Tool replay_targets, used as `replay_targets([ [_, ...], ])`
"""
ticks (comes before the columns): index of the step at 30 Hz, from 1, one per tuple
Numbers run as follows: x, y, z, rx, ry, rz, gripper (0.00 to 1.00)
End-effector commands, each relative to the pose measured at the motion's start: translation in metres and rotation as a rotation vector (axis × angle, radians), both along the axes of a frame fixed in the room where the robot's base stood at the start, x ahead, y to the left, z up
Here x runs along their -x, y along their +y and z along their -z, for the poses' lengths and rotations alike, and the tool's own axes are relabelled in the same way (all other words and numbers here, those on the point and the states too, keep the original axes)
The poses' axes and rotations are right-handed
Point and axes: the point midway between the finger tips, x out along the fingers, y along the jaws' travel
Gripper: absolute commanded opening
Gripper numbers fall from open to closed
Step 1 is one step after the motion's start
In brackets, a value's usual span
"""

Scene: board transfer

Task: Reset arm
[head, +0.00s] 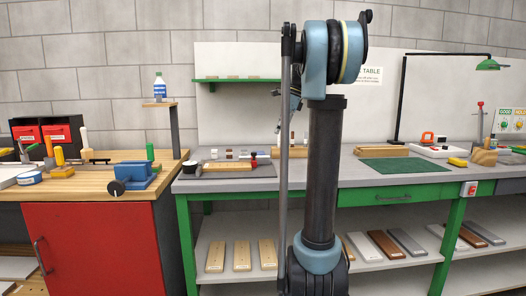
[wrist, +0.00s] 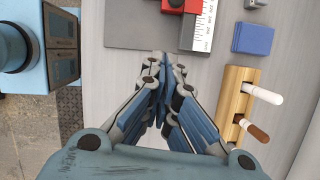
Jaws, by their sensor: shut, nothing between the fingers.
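My gripper (wrist: 162,62) shows in the wrist view with its fingertips together and nothing between them. It hangs over the grey table top, near the edge of a dark grey mat (wrist: 135,25). In the head view my arm stands upright in the middle and hides part of the table behind it; the gripper cannot be made out there.
A wooden block (wrist: 236,105) with a white and a brown handled tool stands right of my gripper. A blue block (wrist: 253,39) and a ruler (wrist: 204,28) lie near it. Boards (head: 242,255) lie on the lower shelf. A green mat (head: 405,165) lies on the table's right.

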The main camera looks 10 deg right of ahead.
Motion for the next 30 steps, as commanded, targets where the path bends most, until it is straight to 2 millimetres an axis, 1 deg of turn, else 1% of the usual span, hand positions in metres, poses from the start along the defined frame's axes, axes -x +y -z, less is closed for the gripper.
replay_targets([
  [5, 0.042, 0.009, 0.017, 0.044, -0.058, -0.153, 0.00],
  [9, 0.084, 0.016, 0.039, 0.091, -0.114, -0.319, 0.00],
  [14, 0.130, 0.022, 0.067, 0.145, -0.173, -0.508, 0.00],
  [18, 0.171, 0.026, 0.096, 0.194, -0.218, -0.677, 0.00],
  [23, 0.215, 0.028, 0.132, 0.248, -0.264, -0.871, 0.00],
  [29, 0.268, 0.027, 0.184, 0.314, -0.313, -1.117, 0.00],
  [30, 0.278, 0.027, 0.195, 0.328, -0.321, -1.167, 0.00],
])
